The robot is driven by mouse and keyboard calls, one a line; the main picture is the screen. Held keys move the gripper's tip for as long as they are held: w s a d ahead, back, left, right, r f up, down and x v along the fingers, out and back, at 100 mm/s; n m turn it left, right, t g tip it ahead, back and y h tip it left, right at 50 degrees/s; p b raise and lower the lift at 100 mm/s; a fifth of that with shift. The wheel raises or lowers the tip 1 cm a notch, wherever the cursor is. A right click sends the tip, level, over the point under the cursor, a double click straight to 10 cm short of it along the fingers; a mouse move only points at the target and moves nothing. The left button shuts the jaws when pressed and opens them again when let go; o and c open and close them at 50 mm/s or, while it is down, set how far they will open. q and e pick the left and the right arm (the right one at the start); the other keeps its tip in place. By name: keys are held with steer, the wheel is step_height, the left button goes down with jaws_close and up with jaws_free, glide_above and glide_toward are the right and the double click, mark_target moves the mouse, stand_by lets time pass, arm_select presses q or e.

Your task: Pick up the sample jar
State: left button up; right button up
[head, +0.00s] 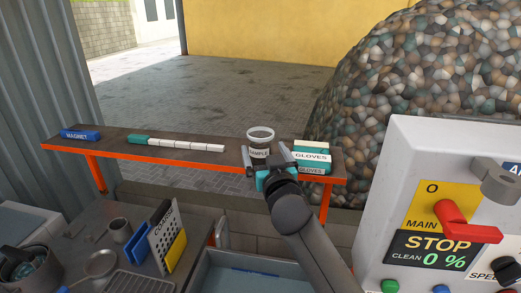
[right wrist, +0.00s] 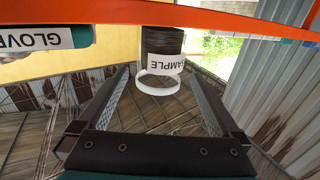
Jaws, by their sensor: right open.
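The sample jar (head: 260,147) stands upright on the narrow brown shelf (head: 110,147) with orange edges. It has a pale rim, dark contents and a white SAMPLE label. My right gripper (head: 265,157) is open at the jar, with a finger to each side of it in the head view. In the right wrist view the jar (right wrist: 165,45) appears upside down, centred between the spread fingertips (right wrist: 160,76) or just beyond them. I see a gap on both sides. My left gripper is out of view.
Stacked GLOVES boxes (head: 313,158) stand close to the jar's right. White blocks (head: 185,145) and a blue MAGNET block (head: 80,134) lie farther left on the shelf. A control panel (head: 440,160) with a red handle is at right. A cluttered bench (head: 120,265) is lower left.

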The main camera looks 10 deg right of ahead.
mark_target(258, 136)
steer(key=shift+w, duration=2.7)
steer(key=shift+c, duration=0.4)
steer(key=c, duration=1.4)
